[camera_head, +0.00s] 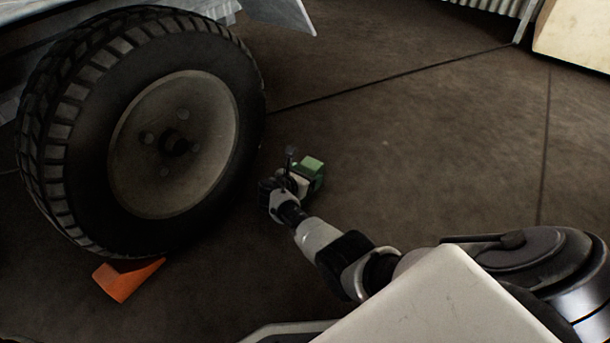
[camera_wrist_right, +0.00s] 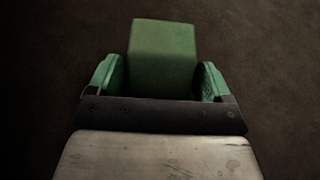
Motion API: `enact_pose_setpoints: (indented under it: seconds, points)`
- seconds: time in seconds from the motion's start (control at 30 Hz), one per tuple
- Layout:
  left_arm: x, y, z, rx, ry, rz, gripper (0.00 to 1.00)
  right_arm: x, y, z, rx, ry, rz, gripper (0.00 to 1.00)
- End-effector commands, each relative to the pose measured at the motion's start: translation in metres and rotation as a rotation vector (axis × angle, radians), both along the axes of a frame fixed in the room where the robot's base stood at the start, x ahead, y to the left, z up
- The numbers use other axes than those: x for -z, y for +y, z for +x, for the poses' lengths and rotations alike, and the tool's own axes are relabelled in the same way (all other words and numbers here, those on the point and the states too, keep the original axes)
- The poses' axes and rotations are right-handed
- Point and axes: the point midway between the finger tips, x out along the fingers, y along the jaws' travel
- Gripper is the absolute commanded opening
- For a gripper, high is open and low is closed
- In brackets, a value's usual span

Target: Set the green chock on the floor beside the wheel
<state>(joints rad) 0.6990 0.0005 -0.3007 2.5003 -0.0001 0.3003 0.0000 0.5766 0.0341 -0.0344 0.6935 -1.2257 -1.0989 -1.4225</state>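The green chock (camera_head: 313,168) is at the end of my right arm, to the right of the wheel (camera_head: 172,145) and apart from it in the picture. My right gripper (camera_head: 296,179) partly covers it. In the right wrist view the chock (camera_wrist_right: 163,55) sits between the two green-padded fingers of the gripper (camera_wrist_right: 160,82), which appear to press its sides. The chock is low, close to the floor; I cannot tell whether it touches the floor. My left gripper is not in view.
An orange chock (camera_head: 127,279) lies on the floor at the wheel's lower edge. The vehicle body (camera_head: 282,14) overhangs at the top left. A pale block-like object (camera_head: 575,35) stands at the top right. The dark floor (camera_head: 430,140) right of the wheel is clear.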

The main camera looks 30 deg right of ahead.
Motion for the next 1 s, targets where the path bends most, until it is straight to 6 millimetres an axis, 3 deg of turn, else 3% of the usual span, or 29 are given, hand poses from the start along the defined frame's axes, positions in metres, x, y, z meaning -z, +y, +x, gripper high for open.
enact_pose_setpoints:
  seconds: [0.4,0.47,0.8,1.0]
  points:
    - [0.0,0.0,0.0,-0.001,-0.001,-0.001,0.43,-0.003,0.0,0.0,0.001,-0.003,0.001,0.89]
    - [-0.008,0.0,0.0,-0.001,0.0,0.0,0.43,-0.008,0.005,-0.002,-0.001,0.0,0.001,0.89]
    - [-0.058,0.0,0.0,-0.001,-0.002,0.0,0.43,-0.036,0.06,-0.025,-0.002,0.001,0.002,0.89]
    - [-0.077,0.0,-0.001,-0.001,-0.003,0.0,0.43,-0.046,0.089,-0.037,-0.001,0.001,0.001,0.89]
